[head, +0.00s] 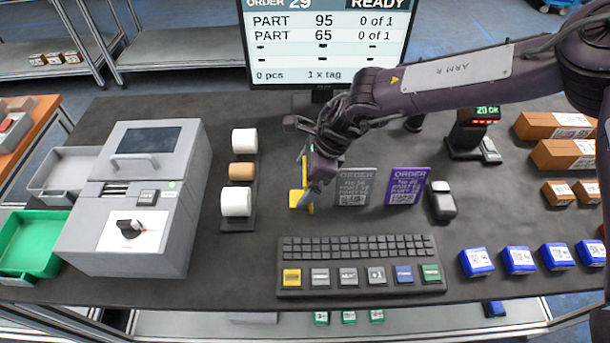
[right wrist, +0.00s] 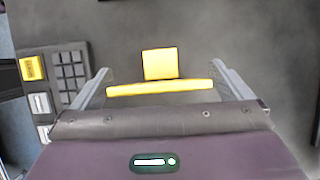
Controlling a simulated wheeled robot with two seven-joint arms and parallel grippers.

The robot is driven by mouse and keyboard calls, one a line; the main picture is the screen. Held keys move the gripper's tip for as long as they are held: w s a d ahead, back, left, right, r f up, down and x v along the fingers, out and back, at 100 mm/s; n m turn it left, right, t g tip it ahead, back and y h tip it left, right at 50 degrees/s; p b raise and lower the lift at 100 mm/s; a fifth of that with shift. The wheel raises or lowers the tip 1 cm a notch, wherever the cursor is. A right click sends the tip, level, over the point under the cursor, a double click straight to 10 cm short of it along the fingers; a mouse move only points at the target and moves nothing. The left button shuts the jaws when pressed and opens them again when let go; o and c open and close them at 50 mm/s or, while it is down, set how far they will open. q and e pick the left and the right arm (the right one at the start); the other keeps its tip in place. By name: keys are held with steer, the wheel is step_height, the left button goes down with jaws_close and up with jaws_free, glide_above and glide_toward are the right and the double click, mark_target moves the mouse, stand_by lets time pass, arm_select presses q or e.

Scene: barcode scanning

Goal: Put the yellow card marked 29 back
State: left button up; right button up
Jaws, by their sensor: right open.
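A yellow card (head: 304,172) stands at the left end of the row of order cards, largely hidden behind my right gripper (head: 311,180). Its number cannot be read. In the right wrist view, the card (right wrist: 160,89) shows as a thin yellow bar, with a yellow square piece (right wrist: 158,63) beyond it. My right gripper (right wrist: 160,75) is open there, with one finger near each end of the bar. I cannot tell whether either finger touches it. My left gripper is not in view.
A grey order card (head: 354,187) and a purple one (head: 407,186) stand close on the right. A keyboard (head: 360,264) lies in front. Rolls on a holder (head: 238,223) and a grey machine (head: 140,200) stand left. The screen (head: 330,45) reads order 29, ready.

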steer(key=b+v, duration=0.2)
steer(key=v, duration=1)
steer(key=shift+s, duration=0.1)
